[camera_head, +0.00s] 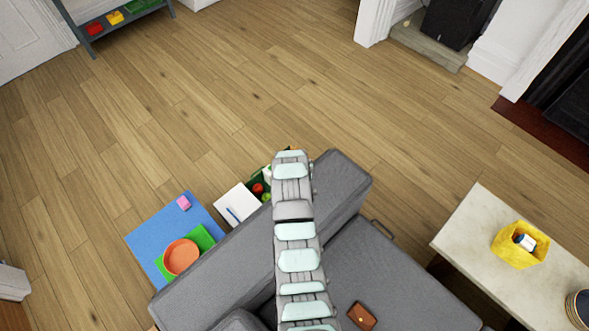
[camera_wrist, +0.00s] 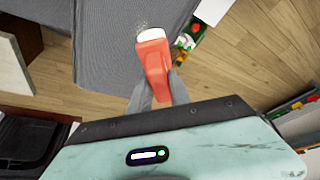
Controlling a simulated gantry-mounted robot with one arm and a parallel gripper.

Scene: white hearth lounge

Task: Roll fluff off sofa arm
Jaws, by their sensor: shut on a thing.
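The grey sofa arm (camera_head: 335,185) runs diagonally through the head view, partly hidden by my arm. It also fills the upper middle of the wrist view (camera_wrist: 105,50). A lint roller with an orange-red handle (camera_wrist: 154,62) and a white roller head (camera_wrist: 150,34) is in my gripper (camera_wrist: 160,88), which is shut on the handle. Small pale specks of fluff (camera_wrist: 143,27) show on the sofa arm just beyond the roller head. I cannot tell whether the head touches the fabric. The gripper and roller are hidden in the head view.
A blue mat (camera_head: 150,240) with an orange bowl (camera_head: 181,256), and white paper (camera_head: 236,204), lie on the floor beside the sofa. A brown wallet-like item (camera_head: 362,316) lies on the seat. A pale table (camera_head: 470,235) with a yellow basket (camera_head: 519,257) stands right. Upper floor is clear.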

